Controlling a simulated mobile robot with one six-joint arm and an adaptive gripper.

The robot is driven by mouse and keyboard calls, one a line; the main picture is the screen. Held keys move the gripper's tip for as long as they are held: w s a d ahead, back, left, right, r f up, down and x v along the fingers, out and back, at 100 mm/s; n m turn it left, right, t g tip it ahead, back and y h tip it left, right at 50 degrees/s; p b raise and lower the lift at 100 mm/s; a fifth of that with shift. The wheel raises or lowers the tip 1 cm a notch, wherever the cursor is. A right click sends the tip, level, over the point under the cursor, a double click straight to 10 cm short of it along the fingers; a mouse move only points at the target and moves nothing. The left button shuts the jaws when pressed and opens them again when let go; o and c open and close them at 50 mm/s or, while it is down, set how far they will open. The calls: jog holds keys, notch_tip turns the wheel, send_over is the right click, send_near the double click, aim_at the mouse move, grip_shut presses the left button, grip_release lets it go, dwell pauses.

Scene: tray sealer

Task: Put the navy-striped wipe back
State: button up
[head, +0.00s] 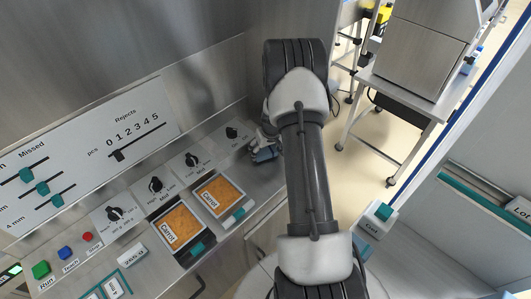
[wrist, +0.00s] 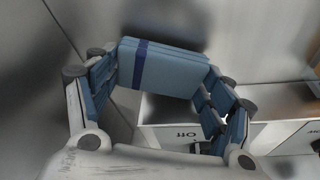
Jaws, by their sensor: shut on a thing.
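The navy-striped wipe (wrist: 175,68) is a folded light-blue pad with one dark navy band near its left end. In the wrist view it spans the space between the two blue-padded fingers of my gripper (wrist: 160,82), which is shut on it. In the head view my gripper (head: 264,146) is at the right end of the panel ledge, beside the rightmost black knob and partly hidden by my arm. A small blue patch shows there; I cannot tell whether it is the wipe or a finger pad.
Two orange Carrot trays (head: 180,225) (head: 219,194) sit on the ledge left of my gripper. Black knobs (head: 156,185) and slider panels line the sloping steel wall behind. A white label box (wrist: 185,134) marked "Off" lies below the wipe in the wrist view. A metal cart (head: 410,105) stands right.

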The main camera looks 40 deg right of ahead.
jog(key=shift+f, duration=0.35)
jog(key=shift+f, duration=0.2)
jog(key=o, duration=1)
jog(key=shift+c, duration=0.2)
jog(key=shift+r, duration=0.2)
